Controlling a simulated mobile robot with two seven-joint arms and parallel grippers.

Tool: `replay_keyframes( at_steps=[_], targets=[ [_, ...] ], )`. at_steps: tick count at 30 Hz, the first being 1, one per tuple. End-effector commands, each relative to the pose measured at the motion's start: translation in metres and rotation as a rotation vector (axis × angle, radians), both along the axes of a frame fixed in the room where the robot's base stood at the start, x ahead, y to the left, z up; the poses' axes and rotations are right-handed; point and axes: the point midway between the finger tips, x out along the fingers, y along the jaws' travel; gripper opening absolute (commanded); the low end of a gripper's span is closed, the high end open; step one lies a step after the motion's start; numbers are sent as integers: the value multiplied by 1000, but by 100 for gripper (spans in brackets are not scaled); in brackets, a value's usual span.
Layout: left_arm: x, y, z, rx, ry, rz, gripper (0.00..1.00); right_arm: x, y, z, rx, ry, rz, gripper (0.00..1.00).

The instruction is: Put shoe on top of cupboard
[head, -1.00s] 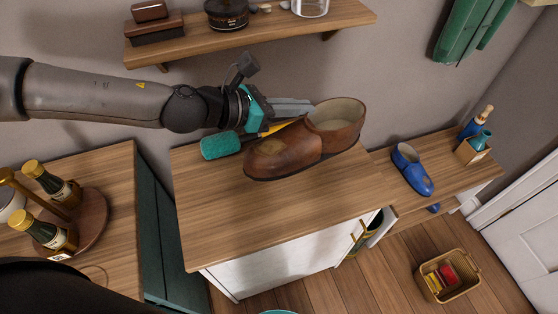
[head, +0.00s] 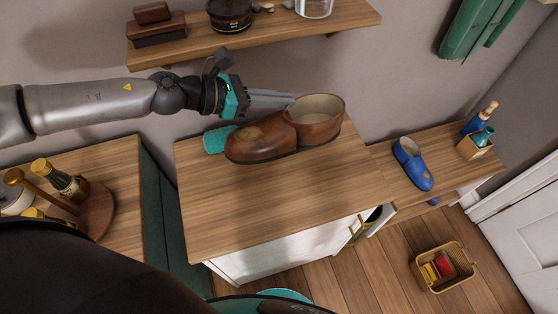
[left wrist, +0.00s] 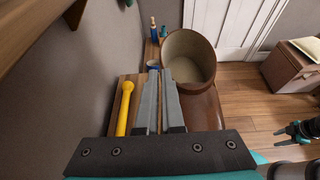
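A brown leather shoe (head: 262,139) rests upright on the wooden top of the white cupboard (head: 290,200), near the wall. Its opening (left wrist: 185,58) shows in the left wrist view. A blue shoe (head: 412,163) stands on a lower wooden surface to the right. My left gripper (head: 288,101) is behind the brown shoe's opening, on the wall side. Its fingers (left wrist: 160,75) lie close together beside the shoe, with nothing seen held between them; contact with the shoe is unclear. My right gripper (left wrist: 297,130) shows small at the right edge of the left wrist view; its finger state is unclear.
A teal brush (head: 218,139) with a yellow handle (left wrist: 126,105) lies behind the brown shoe. A wall shelf (head: 250,40) hangs above. A tray with bottles (head: 62,181) stands left. A basket (head: 444,267) sits on the floor. The cupboard top's front is clear.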

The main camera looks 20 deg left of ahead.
Motion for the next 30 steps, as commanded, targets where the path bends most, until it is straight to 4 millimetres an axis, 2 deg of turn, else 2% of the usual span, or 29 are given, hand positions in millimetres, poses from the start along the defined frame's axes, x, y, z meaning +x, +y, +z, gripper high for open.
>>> replay_keyframes(
  at_steps=[1, 3, 12, 15, 22, 27, 30],
  targets=[
    [-1, -1, -16, -3, 4, 0, 0, 0, 0, -10, 0, 0, 0, 50],
    [-1, -1, -36, -3, 7, 0, 0, 0, 0, -21, 0, 0, 0, 50],
    [-1, -1, -116, -5, 6, 2, 0, 0, -3, -55, -4, 0, 1, 50],
    [-1, -1, -133, -4, 5, 0, 0, 0, -4, -61, -5, 0, 1, 50],
    [0, -1, -152, -3, 2, 0, 0, 0, -5, -67, -6, 0, -1, 50],
    [0, -1, -179, -3, 4, 2, 0, 0, -5, -78, -6, 0, -1, 50],
    [0, -1, -188, -3, 3, 1, 0, 0, -5, -81, -6, -1, -1, 50]
  ],
)
